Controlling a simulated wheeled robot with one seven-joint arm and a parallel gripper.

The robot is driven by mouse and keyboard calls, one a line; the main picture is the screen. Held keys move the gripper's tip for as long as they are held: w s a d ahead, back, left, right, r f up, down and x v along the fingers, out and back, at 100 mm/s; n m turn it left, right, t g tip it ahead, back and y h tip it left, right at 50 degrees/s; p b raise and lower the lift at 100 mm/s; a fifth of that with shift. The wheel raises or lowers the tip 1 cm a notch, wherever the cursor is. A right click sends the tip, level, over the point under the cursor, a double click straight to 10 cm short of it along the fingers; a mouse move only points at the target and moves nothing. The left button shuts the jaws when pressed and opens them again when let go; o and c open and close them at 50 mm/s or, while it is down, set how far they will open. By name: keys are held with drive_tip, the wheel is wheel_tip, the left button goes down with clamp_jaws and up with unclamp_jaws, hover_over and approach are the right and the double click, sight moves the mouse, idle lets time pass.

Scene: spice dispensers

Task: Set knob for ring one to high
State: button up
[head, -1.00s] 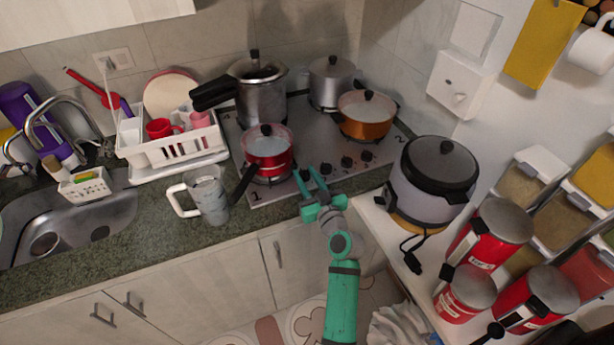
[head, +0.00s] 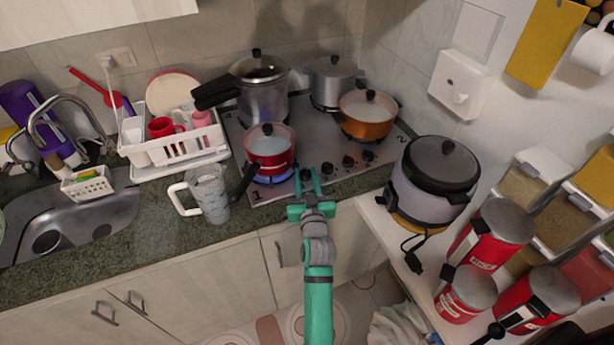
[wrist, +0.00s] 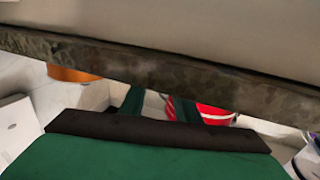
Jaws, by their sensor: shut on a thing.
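The stove (head: 300,132) has a row of dark knobs on its front right. A printed 1 is at its front left corner and a 2 at its far right. My gripper (head: 308,178) is at the front edge, its fingers shut around the leftmost knob (head: 305,174), which they partly hide. A blue flame (head: 272,180) burns under the red pot (head: 268,150) on the ring by the 1. The wrist view shows my gripper's dark green fingers (wrist: 160,104) and the red pot (wrist: 210,116); the knob cannot be made out there. The knob's exact setting is too small to read.
The other knobs (head: 348,162) are close to the right of my gripper. An orange pot (head: 367,114) sits on the right ring. A rice cooker (head: 434,178) stands on the right.

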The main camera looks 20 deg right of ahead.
drive_tip(key=shift+a+f+m+h, duration=0.1)
drive_tip(key=shift+a+m+h, duration=0.05)
drive_tip(key=shift+m+h, duration=0.2)
drive_tip(key=shift+w+a+m+g+h, duration=0.1)
drive_tip(key=shift+m+g+h, duration=0.35)
drive_tip(key=shift+h, duration=0.5)
drive_tip(key=shift+w+m+g+h, duration=0.1)
drive_tip(key=shift+m+g+h, duration=0.65)
drive_tip(key=shift+m+h, duration=0.6)
drive_tip(key=o, duration=1)
drive_tip(key=shift+o, duration=0.2)
drive_tip(key=shift+a+n, duration=0.15)
drive_tip(key=shift+n, duration=0.1)
